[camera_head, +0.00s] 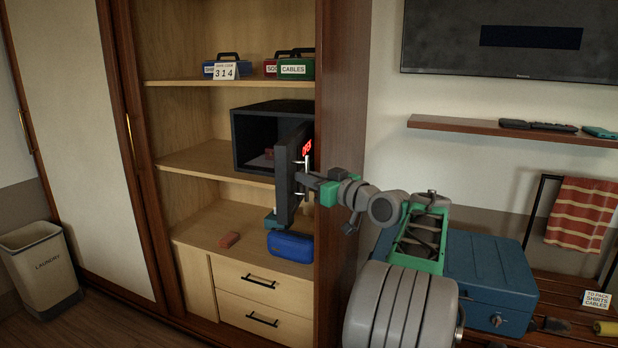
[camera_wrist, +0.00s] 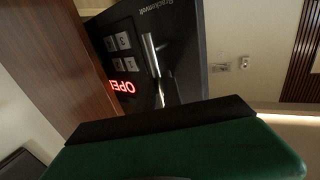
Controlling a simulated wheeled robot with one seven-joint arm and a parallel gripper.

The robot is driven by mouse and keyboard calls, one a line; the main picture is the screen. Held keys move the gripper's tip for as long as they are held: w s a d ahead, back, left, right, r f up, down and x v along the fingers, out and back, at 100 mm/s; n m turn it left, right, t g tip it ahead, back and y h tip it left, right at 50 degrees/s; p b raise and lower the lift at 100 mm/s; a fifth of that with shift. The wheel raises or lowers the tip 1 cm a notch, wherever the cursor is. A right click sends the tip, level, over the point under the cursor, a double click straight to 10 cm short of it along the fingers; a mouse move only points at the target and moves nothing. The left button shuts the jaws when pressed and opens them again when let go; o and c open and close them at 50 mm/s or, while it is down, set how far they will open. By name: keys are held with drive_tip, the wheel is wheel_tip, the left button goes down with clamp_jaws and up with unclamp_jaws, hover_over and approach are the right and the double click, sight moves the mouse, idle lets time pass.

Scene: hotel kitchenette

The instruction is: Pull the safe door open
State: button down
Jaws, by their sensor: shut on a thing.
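The dark safe (camera_head: 250,142) stands on the middle shelf of the open cabinet, its inside showing. Its door (camera_head: 288,182) is swung well outward, seen nearly edge-on in the head view. In the wrist view the door face (camera_wrist: 165,45) shows a keypad, a red lit "OPEN" display and a silver handle (camera_wrist: 152,55). My gripper (camera_head: 308,178) is at the handle on the door's outer side and is shut on it. The fingertips are partly hidden in both views.
The cabinet's right side panel (camera_head: 340,130) stands close beside my arm. A blue suitcase (camera_head: 490,275) is on the bench at right.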

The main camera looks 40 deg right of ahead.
drive_tip(key=shift+w+r, duration=0.1)
drive_tip(key=shift+w, duration=0.05)
drive_tip(key=c, duration=1.8)
unclamp_jaws()
drive_tip(key=s, duration=0.7)
drive_tip(key=shift+s, duration=0.4)
